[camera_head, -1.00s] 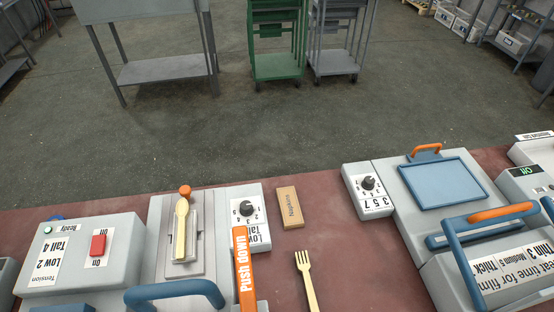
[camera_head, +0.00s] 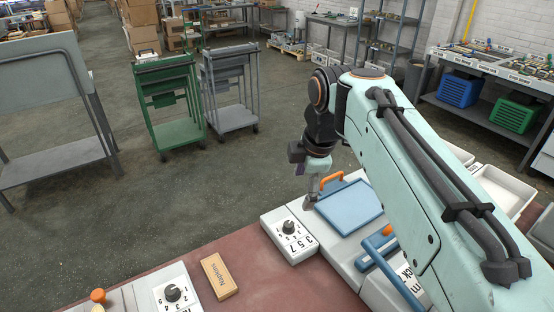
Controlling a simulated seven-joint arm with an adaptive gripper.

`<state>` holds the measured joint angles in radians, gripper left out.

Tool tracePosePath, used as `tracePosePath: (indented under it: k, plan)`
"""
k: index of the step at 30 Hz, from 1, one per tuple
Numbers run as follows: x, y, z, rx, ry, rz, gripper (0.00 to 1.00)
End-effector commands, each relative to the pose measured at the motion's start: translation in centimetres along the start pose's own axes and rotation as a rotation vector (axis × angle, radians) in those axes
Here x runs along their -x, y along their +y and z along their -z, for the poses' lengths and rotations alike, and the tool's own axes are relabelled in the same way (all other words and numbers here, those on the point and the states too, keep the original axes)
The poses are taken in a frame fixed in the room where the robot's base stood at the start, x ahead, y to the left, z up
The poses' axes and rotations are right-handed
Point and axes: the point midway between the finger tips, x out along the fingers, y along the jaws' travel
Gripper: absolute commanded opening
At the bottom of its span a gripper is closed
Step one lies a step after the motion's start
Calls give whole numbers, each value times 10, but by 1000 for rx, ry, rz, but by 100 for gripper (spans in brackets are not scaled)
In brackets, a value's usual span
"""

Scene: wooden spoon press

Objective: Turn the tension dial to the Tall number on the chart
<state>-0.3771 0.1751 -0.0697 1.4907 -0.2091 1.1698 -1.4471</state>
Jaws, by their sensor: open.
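The tension dial is a black knob (camera_head: 173,292) on a white box with printed numbers, at the bottom left and partly cut off by the frame edge. A second black knob (camera_head: 289,227) sits on another white box marked 3 5 7, right of centre. My gripper (camera_head: 309,199) points down by the orange handle of the blue plate, behind and right of the second knob and well away from the tension dial. It is open; its fingers are small and partly hidden by my wrist. The tension chart is out of view.
A napkins box (camera_head: 219,277) lies between the two dial boxes. The blue plate (camera_head: 349,205) with its orange handle and a blue bar handle (camera_head: 377,247) stand on the right, partly behind my arm. An orange knob (camera_head: 98,295) shows at the lower left. White bins stand far right.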

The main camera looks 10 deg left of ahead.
Motion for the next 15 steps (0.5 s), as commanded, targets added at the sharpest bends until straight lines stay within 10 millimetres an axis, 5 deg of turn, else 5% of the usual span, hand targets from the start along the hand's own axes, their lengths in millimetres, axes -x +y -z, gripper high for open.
tracePosePath:
  k: [3, 6, 10, 15]
  plan:
    - [-62, 45, 75, 300, 35, 40, 60]
    - [-121, 50, 146, 472, 58, 89, 60]
    - [-193, 18, 224, 632, 73, 181, 60]
    - [-246, -40, 271, 754, 72, 300, 60]
